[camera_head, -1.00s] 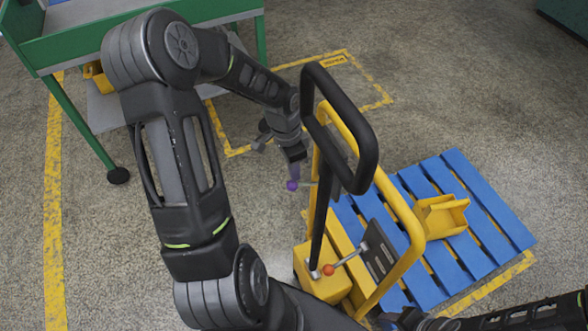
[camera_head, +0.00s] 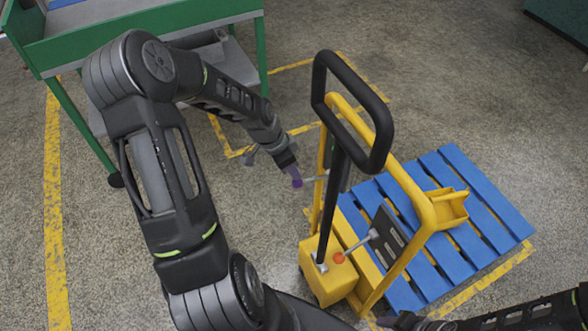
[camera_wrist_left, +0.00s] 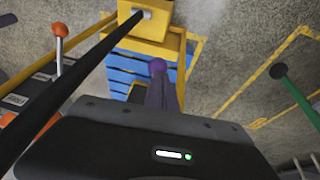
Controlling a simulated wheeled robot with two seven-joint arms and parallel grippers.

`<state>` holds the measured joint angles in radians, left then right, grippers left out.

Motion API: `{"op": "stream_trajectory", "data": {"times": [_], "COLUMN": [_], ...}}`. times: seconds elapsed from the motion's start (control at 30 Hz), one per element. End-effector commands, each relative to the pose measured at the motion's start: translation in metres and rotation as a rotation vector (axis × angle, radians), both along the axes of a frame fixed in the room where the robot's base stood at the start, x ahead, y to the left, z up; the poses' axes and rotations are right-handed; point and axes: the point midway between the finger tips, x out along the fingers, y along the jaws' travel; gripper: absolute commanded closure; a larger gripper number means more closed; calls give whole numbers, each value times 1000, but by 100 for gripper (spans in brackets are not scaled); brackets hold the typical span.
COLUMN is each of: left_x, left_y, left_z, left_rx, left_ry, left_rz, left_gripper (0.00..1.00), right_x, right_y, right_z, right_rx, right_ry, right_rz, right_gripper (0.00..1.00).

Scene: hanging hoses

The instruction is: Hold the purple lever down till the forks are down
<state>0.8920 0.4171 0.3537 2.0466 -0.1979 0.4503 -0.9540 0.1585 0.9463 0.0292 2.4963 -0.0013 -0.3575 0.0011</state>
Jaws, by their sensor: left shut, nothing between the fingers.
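The purple lever (camera_head: 298,184) is a ball knob on a short grey rod, at the left side of the yellow pallet truck (camera_head: 330,277). My left gripper (camera_head: 291,168) is shut and empty, with its tips right at the knob from above left. In the left wrist view the knob (camera_wrist_left: 158,66) shows just past the shut fingers (camera_wrist_left: 161,94); whether they touch it I cannot tell. The truck's forks are hidden by the blue pallet (camera_head: 486,207) and the truck's body. My right gripper (camera_head: 388,321) is at the bottom edge, its jaws unclear.
The truck's black handle (camera_head: 322,75) rises beside my left wrist. An orange-knobbed lever (camera_head: 340,258) is on the truck's near side. A green-framed bench (camera_head: 66,130) stands at upper left.

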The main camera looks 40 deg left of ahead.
Motion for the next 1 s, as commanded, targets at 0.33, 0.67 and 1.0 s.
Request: {"op": "stream_trajectory", "data": {"times": [0.33,0.67,1.0], "left_x": [-12,-17,-18], "left_y": [6,8,8], "left_z": [-38,-59,-63], "left_rx": [0,1,0], "left_ry": [5,7,10], "left_rz": [-2,-3,-3], "left_gripper": [100,100,100], "right_x": [1,1,1], "right_y": [0,0,0], "right_z": [-21,-33,-35], "right_rx": [0,0,0], "right_ry": [-2,-2,-2], "right_rz": [-1,0,0], "right_gripper": [53,53,53]}}
